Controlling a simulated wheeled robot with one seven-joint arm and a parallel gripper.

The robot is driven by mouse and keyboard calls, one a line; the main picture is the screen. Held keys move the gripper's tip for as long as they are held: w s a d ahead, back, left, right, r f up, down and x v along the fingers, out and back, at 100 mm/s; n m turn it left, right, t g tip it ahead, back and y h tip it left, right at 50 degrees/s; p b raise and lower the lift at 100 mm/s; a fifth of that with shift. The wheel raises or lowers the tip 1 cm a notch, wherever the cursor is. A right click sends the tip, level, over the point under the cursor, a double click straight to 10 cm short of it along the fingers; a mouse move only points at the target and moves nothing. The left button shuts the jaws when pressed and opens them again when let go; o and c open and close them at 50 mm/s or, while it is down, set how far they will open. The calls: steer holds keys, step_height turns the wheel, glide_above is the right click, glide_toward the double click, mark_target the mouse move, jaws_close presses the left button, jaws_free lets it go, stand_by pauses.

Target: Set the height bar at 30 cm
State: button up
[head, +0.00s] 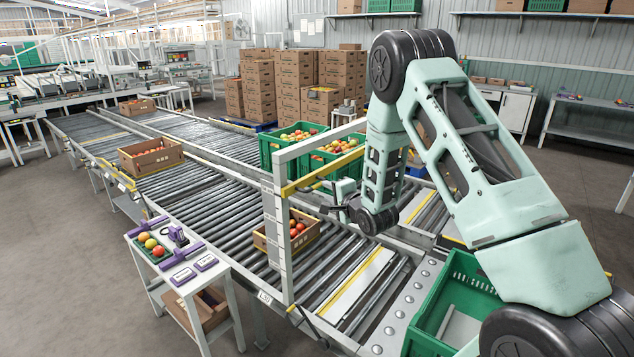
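A white gantry frame stands over the roller conveyor (215,185), with an upright post (283,245) that carries scale marks too small to read. A yellow height bar (305,182) runs across the frame below its white top beam (318,139), from the post back to the right. My gripper (336,208) is right of the post and slightly below the bar, close to it in the picture. I cannot tell whether it touches the bar, and its fingers are too small and dark to show whether they are open or shut.
A carton of tomatoes (258,240) sits on the rollers behind the post. Green crates of tomatoes (268,155) stand behind the frame. A small side table (180,287) holds purple tools and fruit at front left. An empty green crate (425,325) is at front right.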

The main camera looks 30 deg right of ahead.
mark_target(317, 186)
steer(key=w, duration=0.2)
steer(key=w+f+p, duration=0.1)
steer(key=w, duration=0.2)
steer(key=w+p, duration=0.1)
steer(key=w, duration=0.1)
steer(key=shift+w+d+f, duration=0.2)
steer(key=shift+w, duration=0.2)
jaws_close()
